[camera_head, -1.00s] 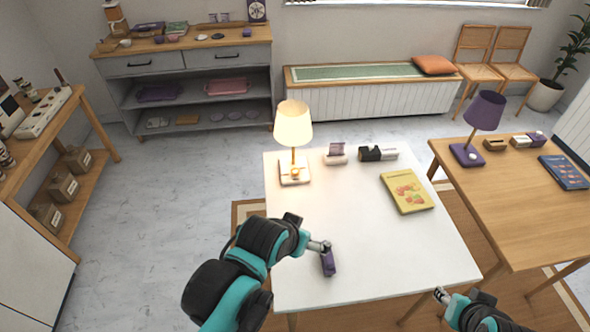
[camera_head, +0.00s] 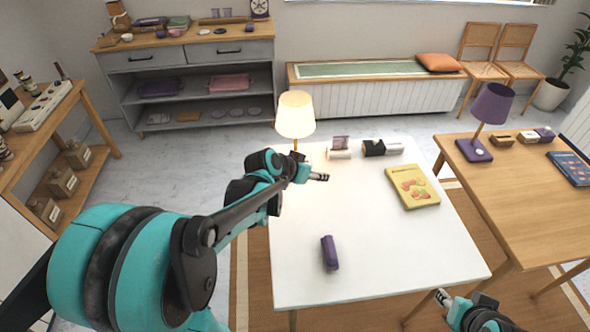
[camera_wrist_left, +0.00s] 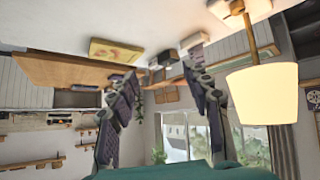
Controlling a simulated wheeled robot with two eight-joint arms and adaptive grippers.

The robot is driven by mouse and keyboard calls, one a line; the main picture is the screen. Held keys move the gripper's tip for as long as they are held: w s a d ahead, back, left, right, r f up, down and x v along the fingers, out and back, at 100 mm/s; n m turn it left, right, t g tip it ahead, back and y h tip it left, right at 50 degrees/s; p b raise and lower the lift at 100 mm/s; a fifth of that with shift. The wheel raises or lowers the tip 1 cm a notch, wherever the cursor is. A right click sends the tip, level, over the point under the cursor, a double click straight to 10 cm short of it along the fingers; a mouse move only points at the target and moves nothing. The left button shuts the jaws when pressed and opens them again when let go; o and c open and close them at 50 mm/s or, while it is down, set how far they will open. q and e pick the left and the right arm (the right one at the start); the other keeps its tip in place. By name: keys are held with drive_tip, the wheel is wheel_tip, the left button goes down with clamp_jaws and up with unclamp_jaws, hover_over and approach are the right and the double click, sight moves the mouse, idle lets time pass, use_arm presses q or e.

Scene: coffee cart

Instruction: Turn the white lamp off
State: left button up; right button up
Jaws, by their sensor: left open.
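The white lamp (camera_head: 295,114) stands at the far left of the white table (camera_head: 380,262), and its shade glows. My left arm hides its base in the head view. In the left wrist view the lit shade (camera_wrist_left: 262,94) hangs upside down at the right, with its stem above it. My left gripper (camera_head: 320,177) is just in front of and right of the lamp's stem, apart from the shade. In the left wrist view its two fingers (camera_wrist_left: 160,112) are spread with nothing between them. My right gripper (camera_head: 441,296) is at the table's front right; its fingers are too small to read.
A small purple object (camera_head: 329,252) is on the table's front part. A yellow book (camera_head: 412,187), a pale holder (camera_head: 340,148) and a black-and-white item (camera_head: 382,148) sit farther back. A purple lamp (camera_head: 490,108) stands on the wooden table at right. The white table's middle is clear.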

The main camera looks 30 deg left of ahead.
use_arm(q)
drive_tip(key=w+a+f+t+b, duration=0.1)
drive_tip(key=w+a+f, duration=0.2)
drive_tip(key=a+f, duration=0.2)
drive_tip(key=w+a+f+t+b, duration=0.1)
drive_tip(key=w+a+f, duration=0.2)
drive_tip(key=a+f, duration=0.2)
drive_tip(key=w+a+f+t+b, duration=0.1)
drive_tip(key=w+a+f+t, duration=0.1)
drive_tip(key=a+f, duration=0.4)
drive_tip(key=shift+w+a+m, duration=0.15)
drive_tip(key=shift+w+m, duration=0.25)
drive_tip(key=shift+w, duration=0.45)
drive_tip(key=shift+w+f+b, duration=0.25)
drive_tip(key=shift+b, duration=0.1)
drive_tip(key=b+x, duration=0.2)
drive_tip(key=x, duration=0.4)
drive_tip(key=shift+w+f, duration=0.15)
drive_tip(key=shift+w, duration=0.4)
drive_tip(key=shift+c, duration=0.2)
clamp_jaws()
